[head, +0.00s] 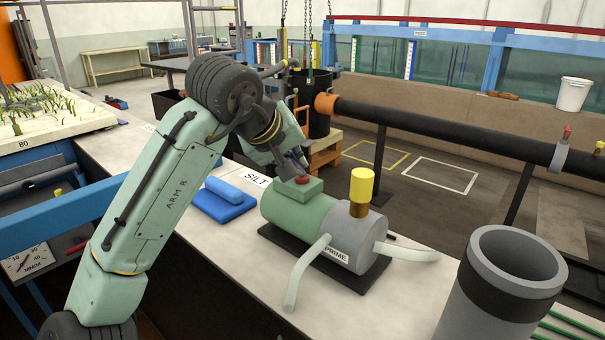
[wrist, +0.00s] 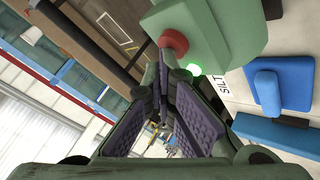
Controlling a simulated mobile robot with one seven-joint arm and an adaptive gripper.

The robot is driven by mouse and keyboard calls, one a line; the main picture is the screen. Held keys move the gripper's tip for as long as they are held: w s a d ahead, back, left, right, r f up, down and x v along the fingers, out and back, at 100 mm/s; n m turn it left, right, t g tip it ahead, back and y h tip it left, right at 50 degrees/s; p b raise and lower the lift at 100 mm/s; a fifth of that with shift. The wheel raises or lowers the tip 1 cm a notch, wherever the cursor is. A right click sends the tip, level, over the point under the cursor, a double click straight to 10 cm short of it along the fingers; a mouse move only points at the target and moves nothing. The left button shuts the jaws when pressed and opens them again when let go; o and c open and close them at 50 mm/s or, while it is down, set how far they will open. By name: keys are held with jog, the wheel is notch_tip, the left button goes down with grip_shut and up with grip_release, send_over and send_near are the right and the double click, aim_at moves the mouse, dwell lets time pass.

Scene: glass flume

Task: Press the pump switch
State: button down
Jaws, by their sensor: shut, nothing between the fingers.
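The pump has a green motor body (head: 285,213) and a grey front end marked PRIME, and stands on a dark base plate on the bench. On top is a green box with a red round button (head: 302,180), which also shows in the wrist view (wrist: 174,41). A small bright green lamp (wrist: 194,69) glows beside the button in the wrist view. My gripper (head: 297,168) is shut and empty, its fingertips (wrist: 168,64) right at the button. I cannot tell whether they touch it. The fingers partly hide the button in the head view.
A yellow-capped brass fitting (head: 360,188) rises from the pump beside the button box. Two pale hoses leave the grey end. A blue block (head: 221,200) lies left of the pump, and a wide grey pipe (head: 508,275) stands at right.

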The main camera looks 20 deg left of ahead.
dwell(0.4)
jog(key=shift+d+r+p, duration=0.1)
jog(key=shift+r+p, duration=0.1)
jog(key=shift+p, duration=0.25)
notch_tip(320, 180, up, 2)
jog(key=shift+r+p, duration=0.25)
jog(key=shift+p, duration=0.8)
jog(key=shift+r, duration=1.85)
